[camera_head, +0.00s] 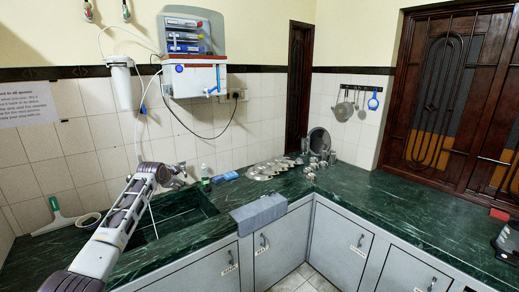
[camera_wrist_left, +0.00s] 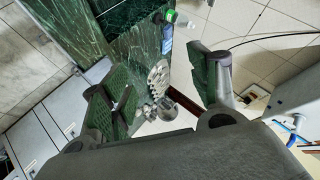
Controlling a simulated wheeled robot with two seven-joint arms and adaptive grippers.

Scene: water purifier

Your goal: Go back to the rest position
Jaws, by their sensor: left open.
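My left arm comes in from the left in the head view, over the sink. My left gripper (camera_head: 178,173) is above the counter near the back wall, below the water purifier. It looks small and partly blurred there. In the left wrist view its two fingers are spread wide, with nothing between them (camera_wrist_left: 157,82). The water purifier (camera_head: 193,75) hangs on the tiled wall, and part of it shows at the right of the wrist view. My right gripper is in neither view.
The sink (camera_head: 172,215) is under my left arm. Metal dishes (camera_head: 268,170) and pots are in the corner. A grey cloth (camera_head: 258,213) hangs over the front edge. The right counter is mostly clear.

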